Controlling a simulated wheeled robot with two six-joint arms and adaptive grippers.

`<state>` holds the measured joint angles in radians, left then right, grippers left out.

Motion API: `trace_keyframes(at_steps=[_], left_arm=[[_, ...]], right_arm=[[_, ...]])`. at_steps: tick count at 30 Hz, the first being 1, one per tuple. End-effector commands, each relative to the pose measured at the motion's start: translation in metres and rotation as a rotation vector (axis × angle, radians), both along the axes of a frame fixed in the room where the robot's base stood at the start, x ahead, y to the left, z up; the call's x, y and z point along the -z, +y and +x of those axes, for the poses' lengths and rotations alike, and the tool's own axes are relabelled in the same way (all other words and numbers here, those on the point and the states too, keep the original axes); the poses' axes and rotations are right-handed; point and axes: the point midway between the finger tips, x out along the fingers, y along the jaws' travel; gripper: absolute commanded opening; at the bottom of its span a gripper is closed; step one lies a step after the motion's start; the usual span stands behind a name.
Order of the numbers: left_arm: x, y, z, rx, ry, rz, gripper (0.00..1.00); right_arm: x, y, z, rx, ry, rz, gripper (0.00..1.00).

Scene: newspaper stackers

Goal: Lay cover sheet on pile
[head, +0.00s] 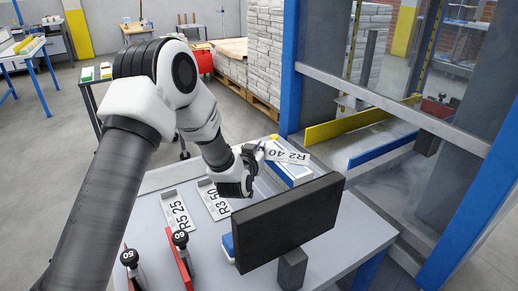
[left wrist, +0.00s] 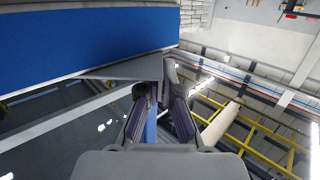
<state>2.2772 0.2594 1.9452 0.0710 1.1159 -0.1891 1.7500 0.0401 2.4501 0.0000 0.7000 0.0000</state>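My left gripper (head: 256,154) is shut on one end of a white cover sheet marked R2 40 (head: 287,153). The sheet is held out to the right, over a blue-edged white block or pile (head: 294,170) on the table. I cannot tell whether the sheet touches it. In the left wrist view the fingers (left wrist: 162,98) meet at the end of the sheet (left wrist: 130,69), which shows as a thin grey shape. Two similar sheets, R3 50 (head: 215,201) and R5 25 (head: 178,212), lie flat on the table to the left. My right gripper is not in view.
A dark monitor (head: 288,222) stands on the table (head: 345,250) in front of the block. The stacker's blue post (head: 289,70) and glass panel are on the right, with yellow (head: 345,125) and blue guides.

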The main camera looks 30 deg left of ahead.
Motion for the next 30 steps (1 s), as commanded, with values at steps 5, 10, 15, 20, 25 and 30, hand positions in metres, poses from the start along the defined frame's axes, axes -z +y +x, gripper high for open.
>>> trace_keyframes(at_steps=[5,10,15,20,25,30], left_arm=[[-0.001,0.000,0.000,0.000,-0.001,0.000,0.00],[0.002,0.000,0.000,0.000,-0.001,0.000,0.14],[0.002,0.000,0.000,0.000,-0.001,0.000,0.31],[0.001,0.000,0.000,0.000,-0.001,0.000,0.31],[-0.003,-0.002,-0.011,0.000,0.002,0.000,0.31],[-0.010,-0.012,-0.050,0.001,0.002,-0.002,0.31]], right_arm=[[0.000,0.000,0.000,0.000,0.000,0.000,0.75],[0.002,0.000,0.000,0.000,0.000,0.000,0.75],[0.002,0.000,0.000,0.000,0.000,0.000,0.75],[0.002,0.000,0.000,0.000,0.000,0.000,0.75],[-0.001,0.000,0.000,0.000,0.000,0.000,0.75],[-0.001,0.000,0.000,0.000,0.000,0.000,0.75]])
